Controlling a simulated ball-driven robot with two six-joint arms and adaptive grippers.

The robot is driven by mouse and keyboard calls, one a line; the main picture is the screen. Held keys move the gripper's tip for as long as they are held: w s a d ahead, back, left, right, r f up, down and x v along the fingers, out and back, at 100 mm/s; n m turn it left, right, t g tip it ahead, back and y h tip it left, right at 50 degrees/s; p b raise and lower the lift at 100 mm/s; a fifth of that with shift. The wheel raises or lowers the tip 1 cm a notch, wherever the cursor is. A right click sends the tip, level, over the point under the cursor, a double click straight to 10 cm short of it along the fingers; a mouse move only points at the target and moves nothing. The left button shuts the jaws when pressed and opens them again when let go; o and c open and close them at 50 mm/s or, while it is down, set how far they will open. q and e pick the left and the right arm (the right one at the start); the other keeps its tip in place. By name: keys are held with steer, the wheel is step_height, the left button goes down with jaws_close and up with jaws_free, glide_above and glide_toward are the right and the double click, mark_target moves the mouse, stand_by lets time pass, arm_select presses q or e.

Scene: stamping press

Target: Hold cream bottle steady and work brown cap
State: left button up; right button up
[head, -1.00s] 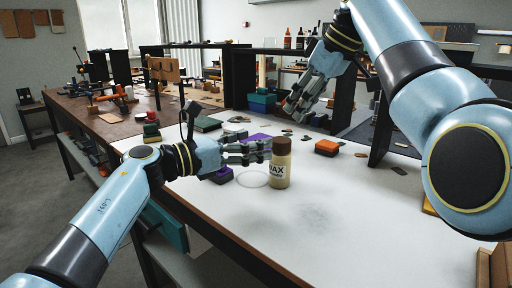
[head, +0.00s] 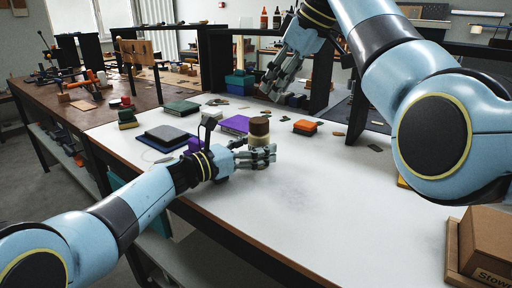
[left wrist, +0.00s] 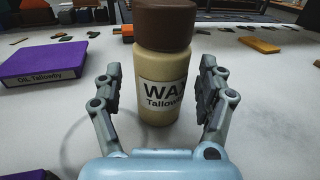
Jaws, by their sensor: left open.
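The cream bottle (left wrist: 160,90) with its brown cap (left wrist: 162,22) stands upright on the white bench top, a "WAX" label facing the left wrist camera. In the head view the brown cap (head: 259,127) shows above my left gripper (head: 262,156), whose fingers hide most of the bottle's lower body. In the left wrist view my left gripper (left wrist: 158,100) is open, one finger on each side of the bottle, with a gap seen at both sides. My right gripper (head: 272,88) is raised in the air behind and above the bottle; its fingers look apart and empty.
A purple box (left wrist: 57,62) lies left of the bottle. An orange block (head: 305,126) sits behind it to the right. A cardboard box (head: 487,243) is at lower right. The bench front is clear.

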arm_select(q)
steer(key=shift+d, duration=0.1)
steer(key=shift+c, duration=0.4)
jaws_close()
stand_by(0.4)
stand_by(0.4)
steer(key=c, duration=0.6)
jaws_free()
jaws_close()
steer(key=shift+f, duration=0.25)
